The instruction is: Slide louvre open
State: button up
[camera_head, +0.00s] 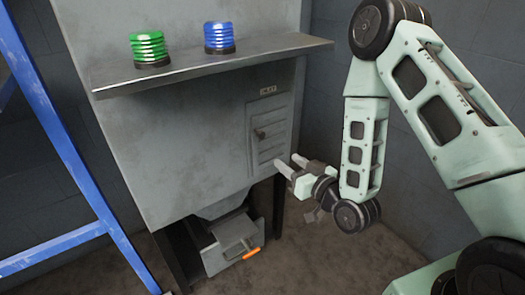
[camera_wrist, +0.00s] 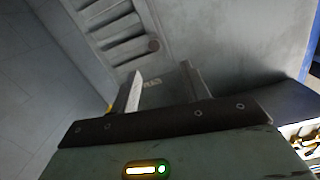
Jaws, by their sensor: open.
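The louvre (camera_head: 270,135) is a grey slatted panel on the right part of the cabinet front, with a small dark knob (camera_head: 260,134) at its left side. A small label (camera_head: 268,90) sits above the slats. My gripper (camera_head: 289,163) is in front of the panel's lower right corner, its two pale fingers apart and empty. In the wrist view the slats (camera_wrist: 112,27) and the knob (camera_wrist: 153,45) show beyond the open fingers (camera_wrist: 160,80). The knob is not between the fingers. I see no contact with the panel. I cannot tell whether the louvre is open.
A ledge (camera_head: 210,67) juts out above the panel, bearing a green beacon (camera_head: 149,49) and a blue beacon (camera_head: 219,37). Below is a chute flap with an orange-tipped handle (camera_head: 251,254). A blue frame (camera_head: 65,150) stands at left. A wall is close at right.

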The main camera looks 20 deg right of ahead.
jog(key=d, duration=0.1)
jog(key=b, duration=0.4)
send_near(256, 122)
jog(key=shift+m+t+h, duration=0.3)
jog(key=shift+t+h, duration=0.1)
jog(key=w+f, duration=0.1)
jog(key=w, duration=0.1)
jog(key=w+a+f, duration=0.1)
jog(key=w, duration=0.1)
jog(key=w+a+f, duration=0.1)
jog(key=w, duration=0.1)
jog(key=shift+w+a+f, duration=0.25)
jog(key=shift+w+f, duration=0.05)
grip_shut()
jog(key=shift+r+p, duration=0.4)
jog(key=shift+r, duration=1.15)
grip_release()
jog(key=shift+d, duration=0.1)
